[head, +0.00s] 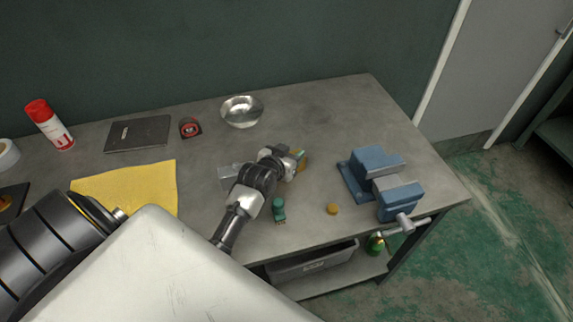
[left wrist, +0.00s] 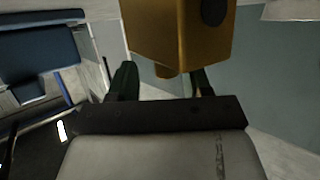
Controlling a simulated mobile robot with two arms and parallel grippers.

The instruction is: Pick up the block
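The block is gold-yellow with a dark round spot on one face and a short knob underneath. It shows large at the top of the left wrist view (left wrist: 180,35). In the head view a small part of the block (head: 303,158) shows beyond my left gripper (head: 292,160), over the middle of the workbench. In the left wrist view the two dark fingers (left wrist: 162,83) stand apart, with the knob between them and gaps on both sides. The block hides the right fingertip; firm contact is not visible. My right gripper is not in view.
A blue vise (head: 372,165) stands on the right of the workbench (head: 325,110). A green item (head: 279,208) and a brass cap (head: 333,209) lie near the front edge. A metal bowl (head: 242,111), red tape measure (head: 190,127) and yellow cloth (head: 150,187) lie to the left.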

